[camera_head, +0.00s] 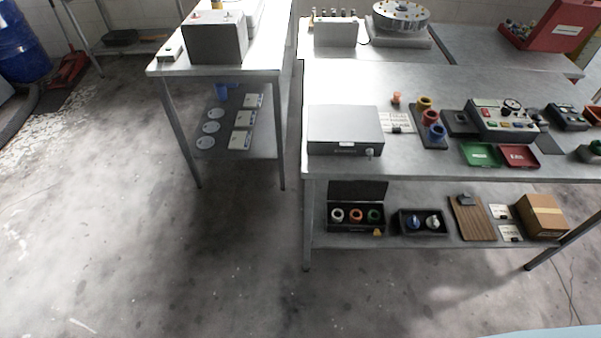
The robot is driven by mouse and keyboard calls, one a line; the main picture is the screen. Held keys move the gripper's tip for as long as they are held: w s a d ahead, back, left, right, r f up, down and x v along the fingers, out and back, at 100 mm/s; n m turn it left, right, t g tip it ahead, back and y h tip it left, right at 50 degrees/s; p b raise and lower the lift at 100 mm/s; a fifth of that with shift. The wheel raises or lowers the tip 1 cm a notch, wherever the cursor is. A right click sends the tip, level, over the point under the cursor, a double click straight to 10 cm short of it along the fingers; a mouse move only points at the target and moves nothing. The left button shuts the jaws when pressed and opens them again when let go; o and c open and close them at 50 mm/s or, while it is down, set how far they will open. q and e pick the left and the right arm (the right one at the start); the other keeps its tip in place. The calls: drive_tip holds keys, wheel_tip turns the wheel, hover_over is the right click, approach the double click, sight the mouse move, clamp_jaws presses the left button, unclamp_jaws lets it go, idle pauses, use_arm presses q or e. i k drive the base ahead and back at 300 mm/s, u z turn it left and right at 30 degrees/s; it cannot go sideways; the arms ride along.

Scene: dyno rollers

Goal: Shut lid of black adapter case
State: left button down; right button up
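The black adapter case (343,226) stands on the lower shelf of the right-hand bench, near its left end. Its lid (357,190) is open and stands up at the back. Three ring-shaped adapters sit inside: a pale green one (337,215), an orange one (356,215) and a green one (374,215). A small yellow tag (377,232) shows at its front right. Neither of my grippers is in view.
An open black tray (446,230) stands right of the case, then a brown board (470,219) and a cardboard box (543,215). The benchtop (330,170) overhangs the shelf, with a grey box (344,130) above. A bench leg (307,230) stands left of the case. The floor (240,270) in front is clear.

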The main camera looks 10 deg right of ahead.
sight(337, 190)
drive_tip(key=u, duration=0.8)
drive_tip(key=i, duration=3)
drive_tip(key=z, duration=4.05)
